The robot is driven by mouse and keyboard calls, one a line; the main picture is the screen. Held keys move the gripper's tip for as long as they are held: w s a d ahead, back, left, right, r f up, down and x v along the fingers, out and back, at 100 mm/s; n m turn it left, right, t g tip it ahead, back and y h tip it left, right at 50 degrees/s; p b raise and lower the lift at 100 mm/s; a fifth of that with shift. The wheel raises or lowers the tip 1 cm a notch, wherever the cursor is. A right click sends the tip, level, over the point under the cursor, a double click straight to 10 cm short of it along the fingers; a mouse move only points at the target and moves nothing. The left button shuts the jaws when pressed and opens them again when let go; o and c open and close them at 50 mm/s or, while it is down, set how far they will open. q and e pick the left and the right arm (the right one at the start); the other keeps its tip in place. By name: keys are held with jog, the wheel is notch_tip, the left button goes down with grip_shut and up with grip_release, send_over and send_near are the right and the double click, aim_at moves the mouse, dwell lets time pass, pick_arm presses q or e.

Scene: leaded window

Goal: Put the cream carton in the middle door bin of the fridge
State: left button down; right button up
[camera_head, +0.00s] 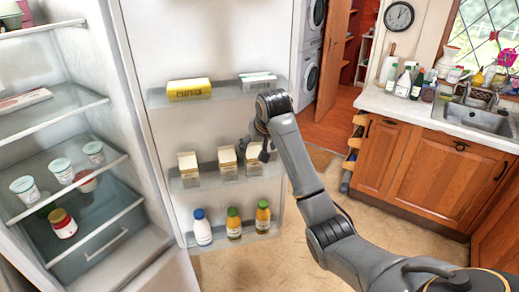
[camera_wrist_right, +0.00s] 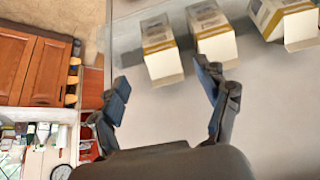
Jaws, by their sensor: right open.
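Three cream-and-tan cartons stand in a row in the middle door bin (camera_head: 205,184) of the open fridge door: a left one (camera_head: 188,168), a middle one (camera_head: 227,161) and a right one (camera_head: 253,158). Which is the cream carton I cannot tell. My right gripper (camera_head: 256,148) is open and empty by the right carton, partly covering it. In the right wrist view, the spread fingers (camera_wrist_right: 162,76) point at the nearest carton (camera_wrist_right: 160,55), which stands between and just beyond the tips. I cannot tell whether a finger touches it. My left gripper is not in view.
The top door bin holds a yellow box (camera_head: 189,89) and a grey-white box (camera_head: 258,82). The bottom bin holds three bottles (camera_head: 234,223). Fridge shelves (camera_head: 50,120) with several cups are at left. A wooden counter with a sink (camera_head: 484,121) stands at right, with open floor before it.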

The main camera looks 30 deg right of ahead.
jog(key=s+a+f+n+t+y, duration=0.1)
jog(key=a+f+n+t, duration=0.35)
jog(key=a+f, duration=0.6)
jog(key=s+a+f+g, duration=0.1)
jog(key=s+f, duration=0.4)
jog(key=f, duration=0.5)
jog(key=s+a+f+g, duration=0.1)
jog(key=s+f, duration=0.3)
jog(key=f, duration=0.6)
jog(key=s+a+f+g, duration=0.1)
jog(key=s+f, duration=0.4)
jog(key=f, duration=0.5)
jog(key=s+f+g, duration=0.4)
jog(key=s+f, duration=1.2)
jog(key=s, duration=0.3)
jog(key=s+f+g, duration=0.1)
jog(key=s+f, duration=0.2)
jog(key=s, duration=0.8)
jog(key=s+a+f+n+g, duration=0.1)
jog(key=s+f, duration=0.3)
jog(key=s, duration=0.7)
jog(key=shift+s+a+y, duration=0.15)
jog(key=shift+s+y, duration=0.15)
jog(key=shift+y, duration=0.1)
jog(key=shift+f+g, duration=0.1)
jog(key=shift+g, duration=0.15)
